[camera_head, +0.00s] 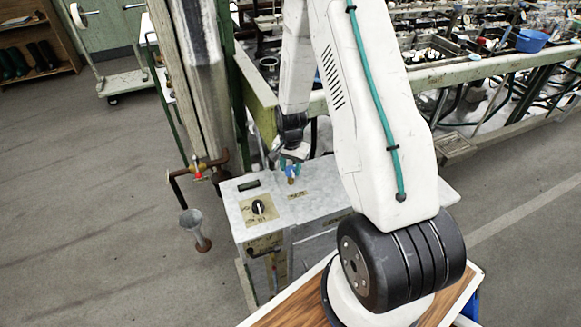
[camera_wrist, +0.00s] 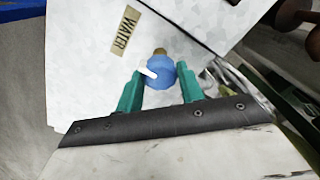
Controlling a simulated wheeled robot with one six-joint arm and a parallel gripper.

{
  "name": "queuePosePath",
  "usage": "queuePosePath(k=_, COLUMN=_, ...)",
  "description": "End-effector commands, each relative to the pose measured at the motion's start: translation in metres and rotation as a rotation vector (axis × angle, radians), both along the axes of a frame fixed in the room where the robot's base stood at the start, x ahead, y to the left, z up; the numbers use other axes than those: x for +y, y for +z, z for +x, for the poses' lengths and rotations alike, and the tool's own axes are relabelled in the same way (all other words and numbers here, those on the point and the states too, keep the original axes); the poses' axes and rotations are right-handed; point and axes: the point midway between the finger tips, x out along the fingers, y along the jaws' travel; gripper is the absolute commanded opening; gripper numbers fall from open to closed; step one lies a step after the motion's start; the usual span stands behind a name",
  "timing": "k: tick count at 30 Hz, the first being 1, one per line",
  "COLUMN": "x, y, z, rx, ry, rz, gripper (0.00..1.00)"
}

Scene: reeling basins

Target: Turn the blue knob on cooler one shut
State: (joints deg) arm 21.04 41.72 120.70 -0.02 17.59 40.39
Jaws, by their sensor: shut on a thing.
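The blue knob (camera_wrist: 161,73) sits on top of the cooler (camera_wrist: 90,75), beside a label reading WATER (camera_wrist: 126,29). A white pointer shows on the knob, aimed toward the upper left in the wrist view. A brass stem shows just past the knob. My gripper (camera_wrist: 160,82) is shut on the knob, with a green finger on each side of it. In the head view the cooler (camera_head: 228,206) is a grey metal box, and my gripper (camera_head: 289,165) comes down from above at its back part. The knob is mostly hidden there by the fingers.
A black dial (camera_head: 258,207) on a yellow plate is on the cooler's top left. A pipe with a red-handled valve (camera_head: 198,175) and a funnel (camera_head: 194,226) stand to the left. Reeling benches (camera_head: 490,70) run behind. The floor at left is open.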

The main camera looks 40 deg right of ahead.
Motion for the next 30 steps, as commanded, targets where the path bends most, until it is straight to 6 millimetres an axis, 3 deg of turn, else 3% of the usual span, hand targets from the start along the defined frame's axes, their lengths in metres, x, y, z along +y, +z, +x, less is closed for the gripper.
queuePosePath(k=13, x=0.0, y=0.0, z=0.0, rx=-0.001, ry=-0.01, rz=0.0, gripper=0.15)
queuePosePath(k=14, x=0.0, y=0.0, z=0.0, rx=-0.001, ry=-0.01, rz=0.0, gripper=0.46)
queuePosePath(k=15, x=0.0, y=0.0, z=0.0, rx=-0.001, ry=-0.009, rz=0.0, gripper=0.57)
queuePosePath(k=16, x=0.0, y=0.0, z=0.0, rx=-0.001, ry=-0.009, rz=0.0, gripper=0.59)
queuePosePath(k=25, x=0.0, y=0.002, z=0.0, rx=-0.001, ry=-0.009, rz=0.0, gripper=0.59)
queuePosePath(k=30, x=-0.001, y=0.024, z=0.001, rx=-0.004, ry=-0.009, rz=-0.001, gripper=0.59)
